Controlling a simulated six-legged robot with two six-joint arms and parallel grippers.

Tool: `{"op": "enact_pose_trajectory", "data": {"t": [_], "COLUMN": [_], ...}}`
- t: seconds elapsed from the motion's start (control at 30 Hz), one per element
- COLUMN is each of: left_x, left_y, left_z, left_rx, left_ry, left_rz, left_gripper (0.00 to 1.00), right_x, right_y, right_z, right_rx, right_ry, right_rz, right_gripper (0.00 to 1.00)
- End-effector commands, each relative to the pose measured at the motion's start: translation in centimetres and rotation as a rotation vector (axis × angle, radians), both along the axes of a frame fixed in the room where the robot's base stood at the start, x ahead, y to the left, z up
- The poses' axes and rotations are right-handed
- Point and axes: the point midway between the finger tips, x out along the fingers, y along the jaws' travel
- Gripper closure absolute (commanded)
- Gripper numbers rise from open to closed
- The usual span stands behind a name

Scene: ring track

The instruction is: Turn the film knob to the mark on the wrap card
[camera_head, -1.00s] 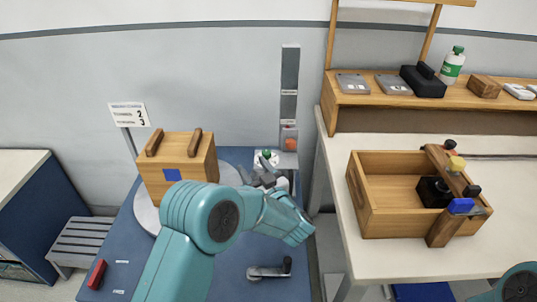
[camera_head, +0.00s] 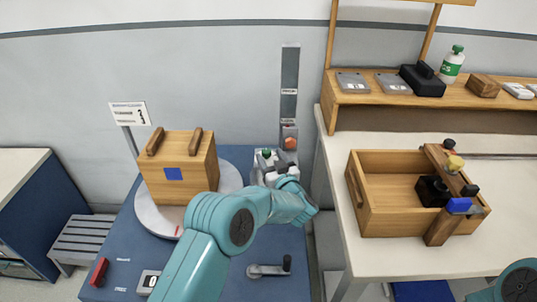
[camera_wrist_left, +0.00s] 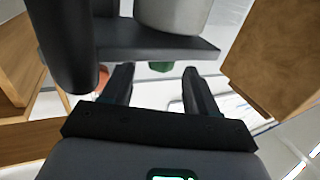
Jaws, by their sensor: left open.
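A wooden box (camera_head: 180,165) with two handles sits on a round turntable (camera_head: 150,215). The grey column (camera_head: 290,75) carries an orange-red button (camera_head: 290,143). A crank (camera_head: 268,270) lies in front. On the right, an open wooden crate (camera_head: 370,215) stands on the pale bench.

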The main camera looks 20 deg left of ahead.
Motion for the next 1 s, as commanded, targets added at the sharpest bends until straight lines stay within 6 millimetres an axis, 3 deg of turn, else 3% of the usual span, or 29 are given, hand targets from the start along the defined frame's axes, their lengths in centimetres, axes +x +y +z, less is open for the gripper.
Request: {"op": "enact_pose_trajectory", "data": {"t": [0.2,0.47,0.5,0.67,1.0], "left_x": [1.6,1.8,1.7,1.7,1.6], "left_y": [1.2,1.4,1.4,1.3,1.6], "left_z": [0.0,0.0,0.0,0.0,-0.1], "left_rx": [-0.001,-0.001,-0.001,-0.001,0.000], "left_ry": [-0.001,-0.001,-0.001,-0.001,0.000], "left_rz": [0.000,0.000,0.000,0.000,-0.102], "left_gripper": [0.41,0.41,0.44,0.96,0.97], "right_x": [0.0,0.0,0.0,0.0,0.0], "right_y": [0.0,0.0,0.0,0.0,0.0], "right_z": [0.0,0.0,0.0,0.0,-0.7], "right_rx": [0.000,0.000,0.000,0.000,0.000], "right_ry": [0.000,0.000,0.000,0.000,0.000], "right_rz": [0.000,0.000,0.000,0.000,0.000], "right_gripper": [0.57,0.57,0.57,0.57,0.57]}}
